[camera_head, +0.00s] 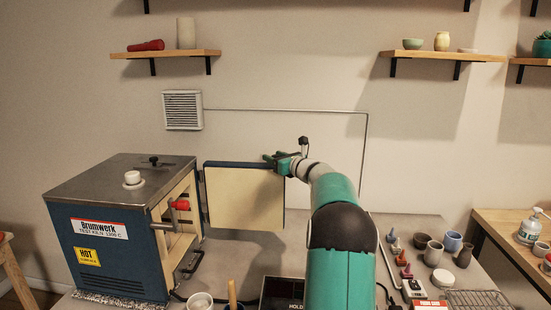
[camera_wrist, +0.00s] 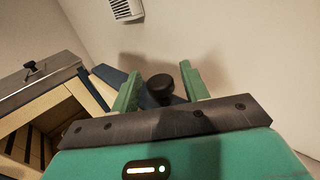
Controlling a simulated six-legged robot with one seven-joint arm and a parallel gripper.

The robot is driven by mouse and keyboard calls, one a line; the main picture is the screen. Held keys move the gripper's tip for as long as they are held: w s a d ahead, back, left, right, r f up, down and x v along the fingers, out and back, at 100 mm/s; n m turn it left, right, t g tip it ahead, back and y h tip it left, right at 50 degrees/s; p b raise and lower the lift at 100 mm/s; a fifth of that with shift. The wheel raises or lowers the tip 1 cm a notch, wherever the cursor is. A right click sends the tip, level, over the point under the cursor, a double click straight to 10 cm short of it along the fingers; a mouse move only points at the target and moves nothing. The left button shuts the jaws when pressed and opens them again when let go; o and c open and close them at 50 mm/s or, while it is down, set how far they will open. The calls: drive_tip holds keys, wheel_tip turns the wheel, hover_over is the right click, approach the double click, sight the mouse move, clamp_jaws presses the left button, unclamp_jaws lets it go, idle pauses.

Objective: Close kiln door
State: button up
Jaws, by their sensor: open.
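The kiln (camera_head: 120,225) is a blue box with a grey metal top at the left of the head view. Its door (camera_head: 243,195) stands wide open to the right, its cream inner face showing and its top edge blue. In the wrist view the open kiln (camera_wrist: 45,112) is at the left, and part of the blue door (camera_wrist: 108,76) shows behind my gripper. My gripper (camera_head: 275,157) is at the door's upper right corner. In the wrist view my gripper (camera_wrist: 162,83) is open, with a round black knob (camera_wrist: 161,86) between its green fingers. I cannot tell whether they touch it.
A red-ended part (camera_head: 181,204) sticks out at the kiln's opening. A cup (camera_head: 199,301) stands in front of the kiln. Several small pots and a wire rack (camera_head: 478,299) are on the right. A wall vent (camera_head: 182,110) is behind.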

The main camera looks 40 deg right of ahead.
drive_tip(key=shift+c, duration=0.3)
clamp_jaws()
drive_tip(key=shift+s+a+r, duration=0.1)
drive_tip(key=shift+a, duration=0.05)
